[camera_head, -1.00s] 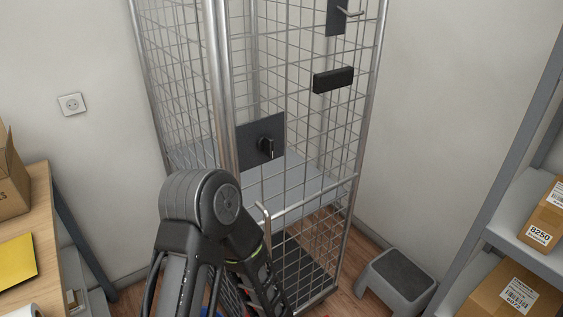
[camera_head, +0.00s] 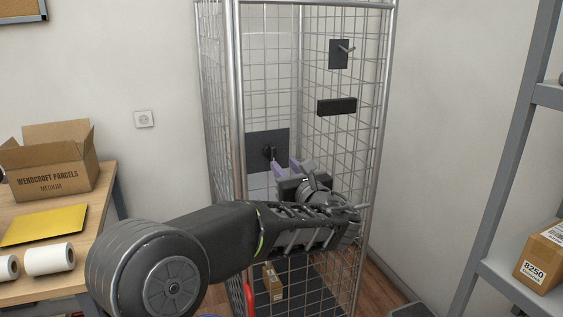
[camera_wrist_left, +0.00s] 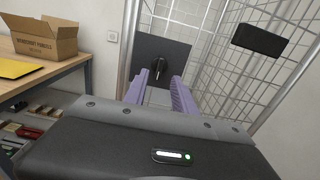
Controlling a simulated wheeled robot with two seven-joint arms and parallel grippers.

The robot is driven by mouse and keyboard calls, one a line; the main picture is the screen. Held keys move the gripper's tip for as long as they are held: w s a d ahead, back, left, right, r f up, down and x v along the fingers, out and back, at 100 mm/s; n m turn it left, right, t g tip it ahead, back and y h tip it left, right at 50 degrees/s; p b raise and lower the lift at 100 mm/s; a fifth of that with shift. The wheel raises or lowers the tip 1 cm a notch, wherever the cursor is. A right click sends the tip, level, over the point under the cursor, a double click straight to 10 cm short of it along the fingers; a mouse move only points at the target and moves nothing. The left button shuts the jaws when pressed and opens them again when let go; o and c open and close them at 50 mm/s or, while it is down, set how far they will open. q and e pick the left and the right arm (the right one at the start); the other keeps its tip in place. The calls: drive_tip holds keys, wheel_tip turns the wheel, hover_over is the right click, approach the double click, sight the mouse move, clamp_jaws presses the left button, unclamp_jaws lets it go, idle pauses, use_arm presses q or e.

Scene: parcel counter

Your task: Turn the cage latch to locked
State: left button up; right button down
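The cage latch is a black knob (camera_wrist_left: 158,68) on a dark square plate (camera_wrist_left: 176,50), and it points roughly upright in the left wrist view. In the head view the plate (camera_head: 262,142) sits low on the front of the wire cage (camera_head: 362,150), and the knob (camera_head: 270,153) is partly hidden by my gripper. My left gripper (camera_head: 287,166) has pale purple fingers and points at the latch. In the left wrist view its fingers (camera_wrist_left: 155,92) stand apart with nothing between them, short of the knob. My right gripper is in neither view.
A black block (camera_head: 337,106) and a dark plate with a handle (camera_head: 340,53) are on the cage. A table at left holds an open carton (camera_head: 48,180), a yellow envelope (camera_head: 44,225) and white rolls (camera_head: 48,259). A shelf with a parcel (camera_head: 545,258) stands at right.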

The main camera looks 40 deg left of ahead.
sight(274, 154)
use_arm(q)
drive_tip(key=shift+f, duration=0.1)
drive_tip(key=shift+p+x, duration=0.6)
drive_tip(key=shift+x, duration=3.35)
drive_tip(key=shift+f, duration=0.1)
drive_tip(key=shift+c, duration=0.2)
clamp_jaws()
